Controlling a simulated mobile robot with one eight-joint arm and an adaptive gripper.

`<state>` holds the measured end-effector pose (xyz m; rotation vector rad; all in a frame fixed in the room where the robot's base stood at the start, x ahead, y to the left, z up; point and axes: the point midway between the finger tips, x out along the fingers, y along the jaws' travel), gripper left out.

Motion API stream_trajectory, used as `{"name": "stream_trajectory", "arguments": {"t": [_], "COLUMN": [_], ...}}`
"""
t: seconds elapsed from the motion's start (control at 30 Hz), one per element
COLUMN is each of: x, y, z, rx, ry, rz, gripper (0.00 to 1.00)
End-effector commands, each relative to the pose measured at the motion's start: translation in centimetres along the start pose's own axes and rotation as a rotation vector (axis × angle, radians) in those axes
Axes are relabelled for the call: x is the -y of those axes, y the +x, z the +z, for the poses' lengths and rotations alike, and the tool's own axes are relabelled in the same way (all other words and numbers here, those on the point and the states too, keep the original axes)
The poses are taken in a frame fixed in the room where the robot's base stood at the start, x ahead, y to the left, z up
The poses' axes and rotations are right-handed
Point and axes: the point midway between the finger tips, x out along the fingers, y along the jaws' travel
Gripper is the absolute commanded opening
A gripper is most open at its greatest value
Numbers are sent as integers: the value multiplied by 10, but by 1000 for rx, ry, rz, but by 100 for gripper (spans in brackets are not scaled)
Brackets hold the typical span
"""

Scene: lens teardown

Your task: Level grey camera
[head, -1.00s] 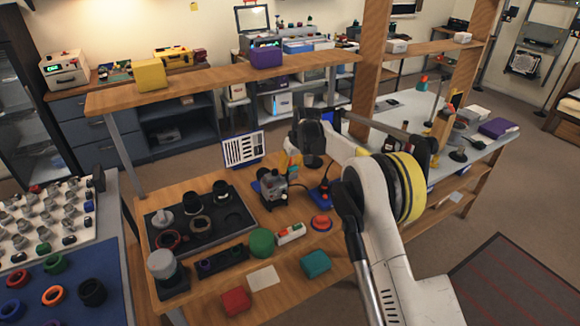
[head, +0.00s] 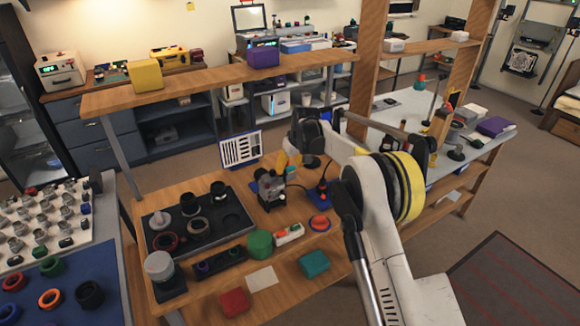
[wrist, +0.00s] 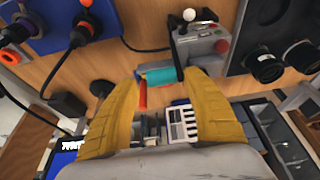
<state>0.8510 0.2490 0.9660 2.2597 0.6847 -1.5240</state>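The grey camera (head: 271,189) stands on a blue base on the wooden bench, left of my gripper in the head view. A grey device with a red button and a white knob (wrist: 203,45), probably the same camera, is just beyond my fingertips in the wrist view. My gripper (wrist: 160,78) has its two yellow fingers apart. A teal cylinder (wrist: 158,77) with dark and red parts beside it shows between the fingertips; I cannot tell whether the fingers touch it. In the head view my arm partly hides the gripper.
A black tray (head: 233,232) with lens parts lies left of the camera. A striped chart (head: 240,149) stands behind it. A green cylinder (head: 260,243), a red block (head: 234,302) and a teal block (head: 314,263) lie near the front edge. An orange-topped blue item (wrist: 83,25) is close by.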

Motion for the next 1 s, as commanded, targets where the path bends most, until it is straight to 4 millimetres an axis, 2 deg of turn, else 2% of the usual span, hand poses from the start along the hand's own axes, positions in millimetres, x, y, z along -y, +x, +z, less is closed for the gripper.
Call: {"name": "stream_trajectory", "arguments": {"t": [0.27,0.37,0.7,0.83,1.0], "x": [2,1,-1,-1,-1], "y": [-6,-21,-94,-111,-120], "z": [0,0,0,0,0], "rx": [1,1,0,0,0], "ry": [-1,0,2,2,1], "rz": [-3,-3,-1,-1,-1], "gripper": [56,56,56,56,56]}}
